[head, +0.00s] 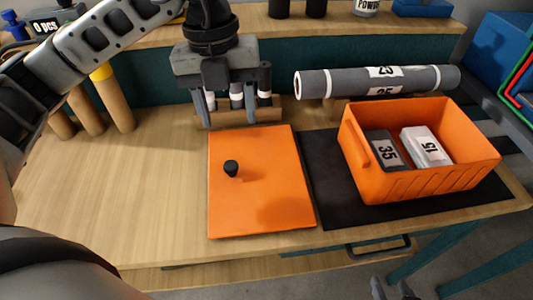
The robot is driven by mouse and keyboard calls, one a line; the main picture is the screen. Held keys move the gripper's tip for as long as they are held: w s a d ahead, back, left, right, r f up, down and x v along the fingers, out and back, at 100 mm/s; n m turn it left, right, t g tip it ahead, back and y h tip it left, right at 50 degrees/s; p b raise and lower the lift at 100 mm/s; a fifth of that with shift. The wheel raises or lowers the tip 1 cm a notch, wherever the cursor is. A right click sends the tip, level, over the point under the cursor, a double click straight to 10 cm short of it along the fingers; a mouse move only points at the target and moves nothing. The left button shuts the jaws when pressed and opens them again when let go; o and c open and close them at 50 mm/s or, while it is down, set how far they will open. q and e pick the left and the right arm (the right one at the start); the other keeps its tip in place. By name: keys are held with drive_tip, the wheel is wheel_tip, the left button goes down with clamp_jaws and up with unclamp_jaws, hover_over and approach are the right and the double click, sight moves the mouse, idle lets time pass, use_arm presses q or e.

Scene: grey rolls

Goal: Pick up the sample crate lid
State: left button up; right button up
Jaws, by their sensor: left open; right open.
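The orange sample crate lid (270,195) lies flat on the wooden table, with a small black knob (231,168) on its top. The orange crate (425,184) stands open to its right on a black mat (335,210). Inside the crate are a dark block marked 35 (384,150) and a white block marked 15 (427,147). My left gripper (238,112) is open, pointing down behind the lid's far edge, apart from the knob. My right gripper (395,289) shows only in part at the bottom edge, below the table front, and is open and empty.
A grey roll (375,80) with number labels lies behind the crate. Several brown cylinders (112,97) stand at the back left. A raised shelf (300,27) with jars runs along the back. The table left of the lid (130,190) is clear.

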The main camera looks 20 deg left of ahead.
use_arm(q)
drive_tip(key=a+y, duration=0.1)
drive_tip(key=a, duration=0.1)
drive_tip(key=b, duration=0.1)
hover_over(231, 165)
drive_tip(key=shift+n, duration=0.4)
drive_tip(key=f, duration=0.8)
drive_tip(key=shift+s+f, duration=0.25)
drive_tip(key=shift+f, duration=0.05)
drive_tip(key=shift+w+f, duration=0.1)
drive_tip(key=shift+f, duration=0.8)
drive_tip(key=f, duration=0.3)
drive_tip(key=shift+w+f, duration=0.2)
drive_tip(key=shift+f, duration=0.65)
clamp_jaws()
